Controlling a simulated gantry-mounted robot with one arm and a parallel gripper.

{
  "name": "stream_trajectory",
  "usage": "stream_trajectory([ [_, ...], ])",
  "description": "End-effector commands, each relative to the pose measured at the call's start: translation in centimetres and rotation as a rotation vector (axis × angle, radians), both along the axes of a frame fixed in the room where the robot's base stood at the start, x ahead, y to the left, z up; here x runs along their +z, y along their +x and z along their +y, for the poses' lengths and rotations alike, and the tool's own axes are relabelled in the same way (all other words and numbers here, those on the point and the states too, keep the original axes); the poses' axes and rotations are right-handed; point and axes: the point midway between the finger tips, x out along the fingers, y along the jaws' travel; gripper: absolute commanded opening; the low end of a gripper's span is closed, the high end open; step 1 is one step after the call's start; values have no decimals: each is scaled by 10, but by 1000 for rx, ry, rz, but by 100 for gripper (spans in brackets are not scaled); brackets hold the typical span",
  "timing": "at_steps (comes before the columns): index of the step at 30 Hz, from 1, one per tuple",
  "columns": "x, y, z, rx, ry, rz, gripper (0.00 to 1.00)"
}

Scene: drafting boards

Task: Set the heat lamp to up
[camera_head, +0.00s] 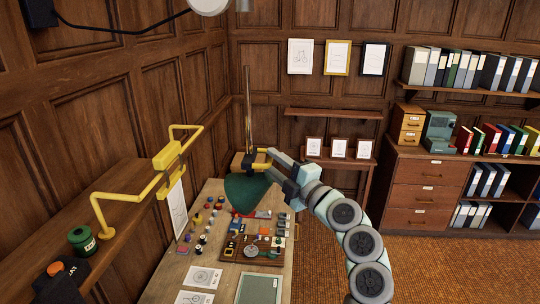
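What looks like the heat lamp is a dark green cone-shaped shade (246,192) hanging over the far part of the table. It is beside a thin vertical pole (248,110), with a yellow bracket (258,154) just above the shade. The shade sits low, near the bottom of the visible pole. My gripper (271,156) is at the right end of the yellow bracket, level with it and just above the shade. The fingers are small and overlap the bracket, so I cannot tell whether they grip it or only touch it.
The wooden table (217,256) holds a board (240,246) with several small parts, loose knobs and papers. A yellow jointed arm (150,185) stands on the left shelf (130,215). Framed pictures and a small ledge (333,113) are behind. Open floor (450,270) lies at right.

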Motion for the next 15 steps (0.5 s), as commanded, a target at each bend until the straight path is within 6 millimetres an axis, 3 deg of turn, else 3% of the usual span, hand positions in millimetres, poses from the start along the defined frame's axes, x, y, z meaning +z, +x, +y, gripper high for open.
stream_trajectory([
  [6, 3, 13, 10, 1, -1, 0, 34],
  [15, 3, 16, 11, -1, 0, -1, 34],
])
